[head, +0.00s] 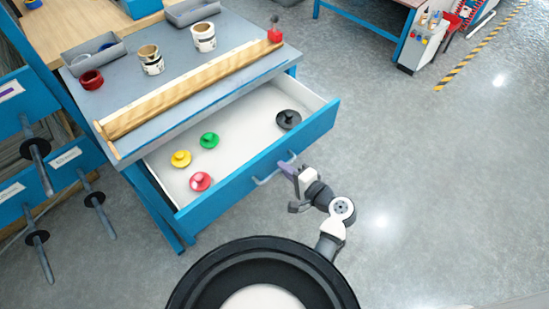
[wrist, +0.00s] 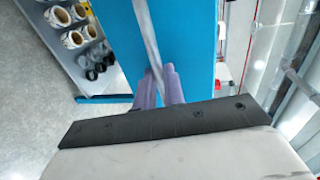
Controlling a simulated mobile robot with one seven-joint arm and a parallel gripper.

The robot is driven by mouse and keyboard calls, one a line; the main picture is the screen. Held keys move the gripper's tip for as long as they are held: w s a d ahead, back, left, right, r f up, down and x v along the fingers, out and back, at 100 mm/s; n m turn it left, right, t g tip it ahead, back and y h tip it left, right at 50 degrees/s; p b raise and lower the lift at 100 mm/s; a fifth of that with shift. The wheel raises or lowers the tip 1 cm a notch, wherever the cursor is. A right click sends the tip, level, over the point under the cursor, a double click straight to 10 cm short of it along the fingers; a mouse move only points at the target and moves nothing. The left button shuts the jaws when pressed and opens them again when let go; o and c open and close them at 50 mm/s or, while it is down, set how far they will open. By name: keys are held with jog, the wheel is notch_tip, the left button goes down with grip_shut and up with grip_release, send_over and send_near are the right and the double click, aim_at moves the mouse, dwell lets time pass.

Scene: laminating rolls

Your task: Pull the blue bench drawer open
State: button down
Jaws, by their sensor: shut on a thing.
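The blue bench drawer (head: 224,182) stands pulled out from under the grey bench top, its white inside in plain view in the head view. Its blue front also fills the upper middle of the wrist view (wrist: 190,45). The drawer's pale bar handle (head: 263,181) is on the middle of the front; it also shows in the wrist view (wrist: 146,30). My gripper (head: 287,168) is at the right part of the handle, and its purple fingers (wrist: 158,86) are shut on it. The exact contact is partly hidden by the fingers.
Yellow, green, red and black knobbed discs lie in the drawer. On the bench top (head: 190,125) are a long wooden bar (head: 190,90), rolls and grey bins. Blue racks with dark spindles (head: 36,150) stand at left. The floor (head: 430,200) at right is clear.

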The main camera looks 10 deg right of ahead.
jog(key=shift+f+v, duration=0.15)
jog(key=shift+v, duration=0.6)
jog(key=shift+f+v, duration=0.15)
jog(key=shift+v, duration=0.65)
jog(key=c, duration=1.5)
grip_release()
jog(key=b+v, duration=0.2)
jog(key=v, duration=1.2)
jog(key=shift+f, duration=0.1)
